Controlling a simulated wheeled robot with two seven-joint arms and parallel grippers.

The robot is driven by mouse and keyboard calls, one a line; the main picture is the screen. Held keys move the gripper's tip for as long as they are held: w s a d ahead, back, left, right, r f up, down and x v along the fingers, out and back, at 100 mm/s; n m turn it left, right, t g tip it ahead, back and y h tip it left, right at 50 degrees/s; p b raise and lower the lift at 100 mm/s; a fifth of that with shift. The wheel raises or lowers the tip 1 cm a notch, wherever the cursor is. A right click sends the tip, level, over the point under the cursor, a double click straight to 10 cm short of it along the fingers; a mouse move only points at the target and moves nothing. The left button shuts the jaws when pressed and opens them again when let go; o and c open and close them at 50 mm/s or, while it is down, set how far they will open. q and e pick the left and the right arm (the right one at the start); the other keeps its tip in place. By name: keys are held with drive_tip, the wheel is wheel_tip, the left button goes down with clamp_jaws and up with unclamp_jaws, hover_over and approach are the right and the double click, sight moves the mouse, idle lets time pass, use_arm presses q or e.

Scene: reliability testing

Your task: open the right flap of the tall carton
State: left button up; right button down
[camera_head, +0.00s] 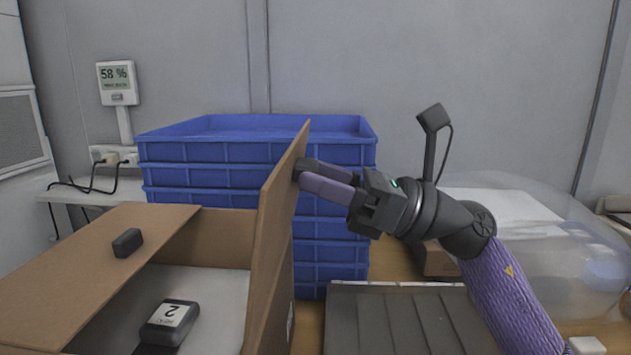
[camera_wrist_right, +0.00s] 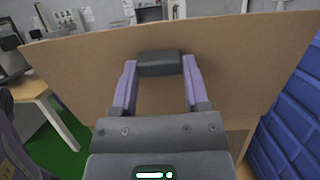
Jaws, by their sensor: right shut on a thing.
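The tall carton (camera_head: 222,240) stands at the lower left of the head view, its top open between the flaps. Its right flap (camera_head: 273,225) stands nearly upright, its top leaning slightly right. It fills much of the right wrist view (camera_wrist_right: 80,62) as a brown board. My right gripper (camera_head: 305,174) reaches it from the right. In the right wrist view, its purple fingers (camera_wrist_right: 158,72) are on both sides of a black block (camera_wrist_right: 158,62) on the flap, shut on it. The left flap (camera_head: 75,265) slopes down leftward and bears another black block (camera_head: 127,243). My left gripper is out of view.
A black device with a label "2" (camera_head: 170,322) is inside the carton. Blue stacked crates (camera_head: 345,155) stand close behind the right flap. A grey ribbed tray (camera_head: 400,320) and a clear dome (camera_head: 560,230) lie to the right, under and behind my right arm.

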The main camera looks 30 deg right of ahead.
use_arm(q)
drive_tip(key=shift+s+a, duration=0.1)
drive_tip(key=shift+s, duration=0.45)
use_arm(e)
drive_tip(key=shift+f, duration=0.3)
drive_tip(key=shift+c, duration=0.4)
unclamp_jaws()
use_arm(q)
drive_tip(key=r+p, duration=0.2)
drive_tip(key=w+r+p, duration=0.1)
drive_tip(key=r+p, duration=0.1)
drive_tip(key=p, duration=0.1)
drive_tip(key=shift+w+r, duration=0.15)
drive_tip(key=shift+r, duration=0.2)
use_arm(e)
wheel_tip(320, 180, up, 10)
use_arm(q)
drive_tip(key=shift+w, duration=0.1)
use_arm(e)
drive_tip(key=shift+r, duration=0.1)
